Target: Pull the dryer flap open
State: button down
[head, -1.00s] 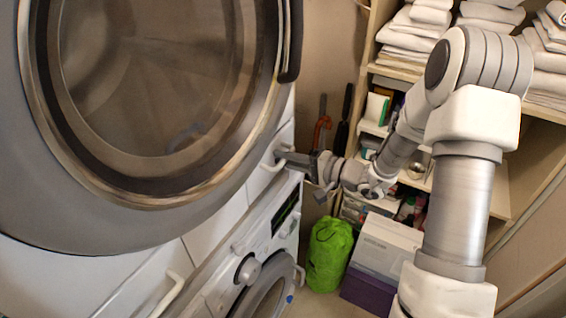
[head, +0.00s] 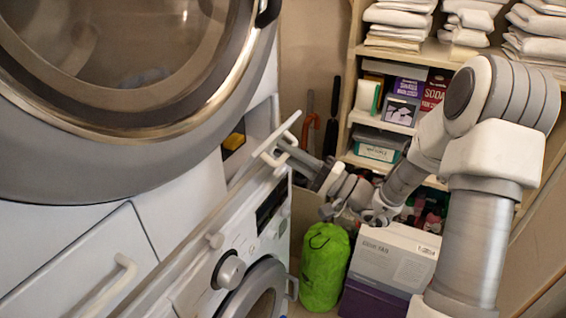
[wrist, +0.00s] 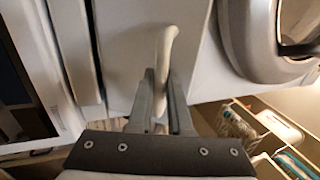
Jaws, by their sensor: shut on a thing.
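The dryer flap (head: 250,172) is a white panel below the big round door. It is tilted outward, and a dark gap with a yellow and black item (head: 233,143) shows behind it. Its white bar handle (head: 268,157) stands out from its face. My gripper (head: 284,150) is shut on this handle. In the wrist view the pale handle (wrist: 166,45) runs between the two grey fingers of my gripper (wrist: 161,88).
A washer (head: 235,270) with a knob stands below the flap. A second white panel with a handle (head: 112,285) is at the lower left. Shelves with towels (head: 480,20) are behind my arm.

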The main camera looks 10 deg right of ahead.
notch_tip(320, 180, down, 9)
jog(key=d+y+b, duration=0.1)
jog(key=b, duration=1.1)
jog(key=shift+s+f+t+b, duration=0.15)
jog(key=shift+s+t+b, duration=0.2)
jog(key=shift+s, duration=0.1)
jog(key=shift+d, duration=0.1)
jog(key=c, duration=1.1)
grip_release()
jog(key=v, duration=1.7)
jog(key=shift+d+f+p, duration=0.15)
jog(key=shift+f+p, duration=0.1)
jog(key=shift+p, duration=0.05)
